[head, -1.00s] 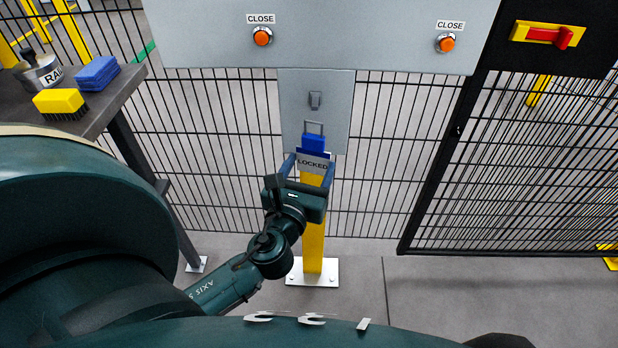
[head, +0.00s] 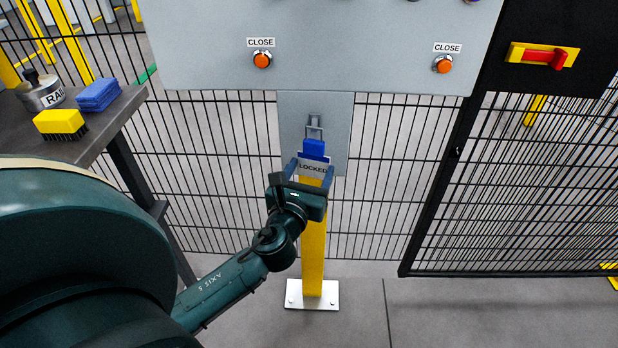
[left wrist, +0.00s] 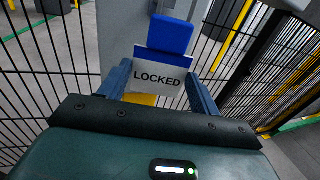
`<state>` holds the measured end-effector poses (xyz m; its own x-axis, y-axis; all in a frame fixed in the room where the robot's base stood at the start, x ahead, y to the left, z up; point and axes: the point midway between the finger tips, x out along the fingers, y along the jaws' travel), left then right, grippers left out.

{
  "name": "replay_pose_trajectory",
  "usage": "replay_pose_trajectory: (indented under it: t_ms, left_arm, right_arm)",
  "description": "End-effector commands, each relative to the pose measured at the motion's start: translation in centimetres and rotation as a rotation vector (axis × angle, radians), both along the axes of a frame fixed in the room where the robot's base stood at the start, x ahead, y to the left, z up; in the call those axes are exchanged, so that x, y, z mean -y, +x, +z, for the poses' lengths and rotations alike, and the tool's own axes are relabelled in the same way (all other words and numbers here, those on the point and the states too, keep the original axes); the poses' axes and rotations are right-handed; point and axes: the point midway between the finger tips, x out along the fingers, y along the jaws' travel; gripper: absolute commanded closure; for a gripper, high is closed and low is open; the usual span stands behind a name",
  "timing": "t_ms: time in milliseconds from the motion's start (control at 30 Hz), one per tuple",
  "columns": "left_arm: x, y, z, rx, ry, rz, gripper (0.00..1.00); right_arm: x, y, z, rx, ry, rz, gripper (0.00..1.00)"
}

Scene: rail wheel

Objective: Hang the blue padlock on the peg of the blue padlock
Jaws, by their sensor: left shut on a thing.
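The blue padlock (head: 314,149) is upright between the fingers of my left gripper (head: 312,171), with its grey shackle pointing up and a white "LOCKED" tag on its front. The peg (head: 314,119) is a small grey fitting on the light grey plate below the panel. In the head view the shackle overlaps the peg; I cannot tell whether it is around the peg or only in front of it. My right gripper is not in view.
The grey panel (head: 350,60) with orange CLOSE buttons is above the plate. A yellow post (head: 313,245) stands below. Black mesh fence surrounds it, with a mesh gate (head: 530,190) at right. A table (head: 100,130) at left holds a brush, a blue block and a metal weight.

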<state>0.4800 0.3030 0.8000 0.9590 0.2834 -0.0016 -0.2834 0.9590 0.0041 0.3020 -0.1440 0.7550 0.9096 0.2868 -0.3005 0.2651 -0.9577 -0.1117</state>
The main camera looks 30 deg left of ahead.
Motion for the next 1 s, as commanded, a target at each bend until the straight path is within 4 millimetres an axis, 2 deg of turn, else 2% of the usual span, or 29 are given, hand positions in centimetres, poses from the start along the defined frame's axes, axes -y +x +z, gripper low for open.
replay_pose_trajectory:
  t_ms: [600,1000]
  left_arm:
    - [-1.9,3.0,-0.7,0.000,0.000,0.000,0.55]
    - [-2.2,3.6,-1.3,0.000,0.000,0.000,0.55]
  right_arm:
    - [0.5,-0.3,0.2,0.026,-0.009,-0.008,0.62]
    - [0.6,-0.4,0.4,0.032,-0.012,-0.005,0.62]
